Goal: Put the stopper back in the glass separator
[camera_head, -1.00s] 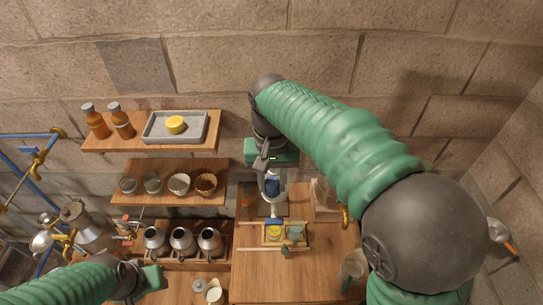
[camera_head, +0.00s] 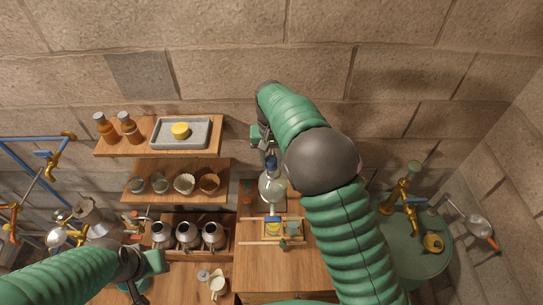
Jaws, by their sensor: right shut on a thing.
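The glass separator (camera_head: 272,187) is a clear round vessel standing upright at the back of the wooden bench, just right of the shelves. My arm partly hides the gripper's fingers. My left gripper (camera_head: 148,272) is at the lower left, away from the separator, and its opening is unclear.
Shelves at left hold amber bottles (camera_head: 130,128), a grey tray (camera_head: 203,133) and several cups. Metal pots (camera_head: 187,235) stand below. A green round basin (camera_head: 400,250) with brass taps is at right.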

